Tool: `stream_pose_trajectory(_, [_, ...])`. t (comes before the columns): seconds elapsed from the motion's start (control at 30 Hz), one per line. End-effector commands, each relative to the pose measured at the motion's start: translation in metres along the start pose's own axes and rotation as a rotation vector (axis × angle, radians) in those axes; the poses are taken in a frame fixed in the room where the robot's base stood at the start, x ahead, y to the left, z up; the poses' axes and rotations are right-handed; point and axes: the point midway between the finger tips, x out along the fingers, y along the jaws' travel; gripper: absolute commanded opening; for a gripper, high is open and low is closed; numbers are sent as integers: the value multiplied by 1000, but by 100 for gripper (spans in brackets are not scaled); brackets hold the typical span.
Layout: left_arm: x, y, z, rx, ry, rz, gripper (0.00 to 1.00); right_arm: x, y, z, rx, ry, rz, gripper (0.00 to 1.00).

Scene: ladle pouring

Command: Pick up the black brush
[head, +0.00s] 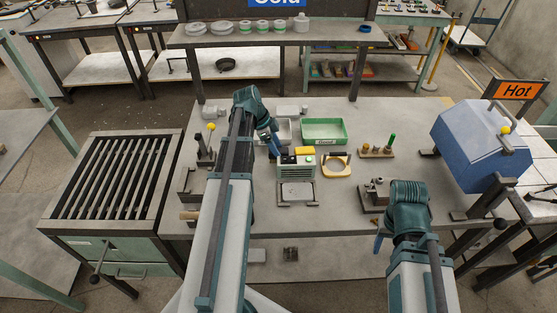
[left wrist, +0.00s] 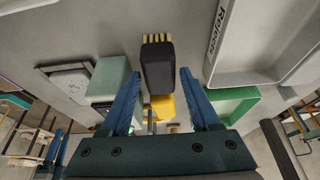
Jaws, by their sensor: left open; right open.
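The black brush (left wrist: 158,65), a dark block with pale yellow bristles, shows in the left wrist view. It appears between the two blue fingers of my left gripper (left wrist: 160,75), with a gap on each side, and neither finger touches it. In the head view my left gripper (head: 273,142) is over the middle of the table, beside the grey tray; I cannot make out the brush clearly there. My left gripper is open and empty. My right gripper (head: 379,241) is open at the table's front edge, lower right, partly hidden by its own arm.
A green tray (head: 345,133) and a grey tray marked Reject (left wrist: 213,45) are close by. A pale green device with a yellow top (head: 305,151) stands right of the left gripper. A blue furnace (head: 470,150) is at right, a slatted grate (head: 112,180) at left.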

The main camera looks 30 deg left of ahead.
Motion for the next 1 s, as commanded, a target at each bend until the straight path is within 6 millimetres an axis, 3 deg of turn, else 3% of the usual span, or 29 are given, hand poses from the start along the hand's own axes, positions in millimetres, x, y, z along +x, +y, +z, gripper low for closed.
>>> stream_pose_trajectory(0.03, [11, 0, 2, 1, 0, 0, 62, 11, -1, -1, 0, 0, 0, 50])
stream_pose_trajectory(0.1, [14, 0, 1, 0, 0, 0, 62, 13, -1, -1, 0, 0, 0, 50])
stream_pose_trajectory(0.33, [12, 0, 0, 0, 0, 0, 62, 11, -1, -1, 0, 0, 0, 50])
stream_pose_trajectory(0.7, [12, 0, 0, 0, 0, 0, 0, 11, -1, -1, 0, 0, 0, 50])
stream_pose_trajectory(1.0, [11, 0, 0, 0, 0, 0, 0, 10, -1, -1, 0, 0, 0, 50])
